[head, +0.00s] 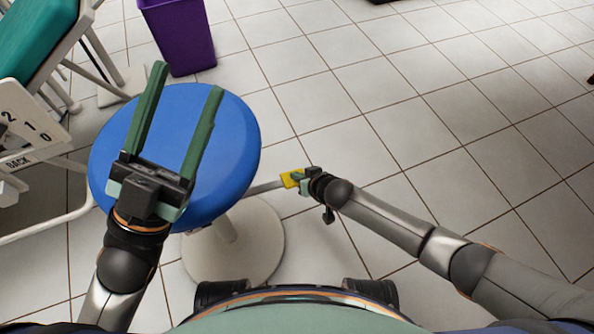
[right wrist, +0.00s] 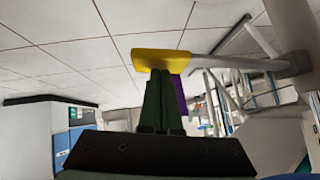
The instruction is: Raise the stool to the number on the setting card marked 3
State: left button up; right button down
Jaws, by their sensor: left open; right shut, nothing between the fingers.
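The stool has a round blue seat (head: 230,135) and a round pale base (head: 255,255) in the head view. A lever with a yellow handle (head: 290,179) sticks out to the right from under the seat. My left gripper (head: 188,78) is open and empty, over the seat in the picture. My right gripper (head: 303,182) is shut with nothing between its fingers. Its tips are at the yellow handle, which also shows in the right wrist view (right wrist: 158,60); I cannot tell whether they touch. The setting card marked 3 is not in view, nor is any stool height scale.
A dental chair with green padding (head: 30,35) stands at the left. A plate (head: 28,125) on it reads 2, 1, 0 and BACK. A purple bin (head: 180,38) stands behind the stool.

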jog(key=r+p, duration=0.4)
jog(key=shift+d+r+p, duration=0.25)
jog(key=shift+d+p, duration=0.15)
pick_arm(q)
notch_tip(320, 180, up, 11)
jog(key=a+p, duration=0.1)
jog(key=p, duration=0.4)
jog(key=shift+s+a+r+t, duration=0.15)
jog(key=shift+a+t, duration=0.15)
jog(key=shift+t, duration=0.1)
pick_arm(e)
jog(key=v, duration=0.9)
jog(key=shift+s, duration=0.15)
jog(key=shift+a+r, duration=0.1)
jog(key=shift+r, duration=0.05)
